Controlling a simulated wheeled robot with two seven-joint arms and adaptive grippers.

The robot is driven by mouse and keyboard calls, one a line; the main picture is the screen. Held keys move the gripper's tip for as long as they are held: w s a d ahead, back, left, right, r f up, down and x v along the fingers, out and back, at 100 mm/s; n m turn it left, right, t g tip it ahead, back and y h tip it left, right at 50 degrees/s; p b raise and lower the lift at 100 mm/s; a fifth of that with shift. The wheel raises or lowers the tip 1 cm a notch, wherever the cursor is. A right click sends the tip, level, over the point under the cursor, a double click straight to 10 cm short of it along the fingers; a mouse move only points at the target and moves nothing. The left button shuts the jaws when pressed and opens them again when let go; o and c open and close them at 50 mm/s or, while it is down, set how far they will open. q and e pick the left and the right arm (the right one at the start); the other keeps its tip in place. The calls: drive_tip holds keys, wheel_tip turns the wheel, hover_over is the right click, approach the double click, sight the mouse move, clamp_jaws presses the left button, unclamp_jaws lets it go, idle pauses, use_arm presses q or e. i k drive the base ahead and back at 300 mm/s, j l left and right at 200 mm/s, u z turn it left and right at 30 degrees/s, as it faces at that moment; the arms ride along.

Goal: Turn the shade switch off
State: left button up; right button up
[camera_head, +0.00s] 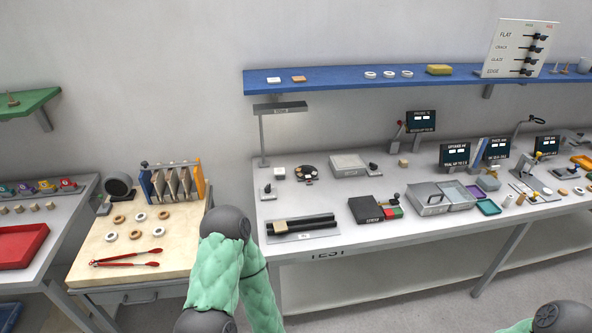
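A grey shade (280,108) on a thin post stands at the left end of the long test bench, below the blue shelf. A small box with a dark toggle (267,189) sits at the foot of the post; it may be the shade switch. The toggle is too small to tell which way it is set. My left arm, in a green padded sleeve, rises in front of the bench's left end. Only a corner of my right arm shows at the bottom right. Neither gripper is in view.
The test bench (350,248) holds a dark bar fixture (301,228), a black box (366,210), metal trays and small screens. A wooden-topped table (185,262) with red tongs (126,263) stands left of it. The blue shelf (340,84) overhangs the bench's back.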

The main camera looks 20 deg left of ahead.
sight(268, 190)
drive_tip(key=i+j+u, duration=0.2)
drive_tip(key=j+u, duration=0.15)
drive_tip(key=j, duration=0.15)
drive_tip(key=i+j+u, duration=0.55)
drive_tip(key=j+u, duration=0.15)
drive_tip(key=j, duration=0.15)
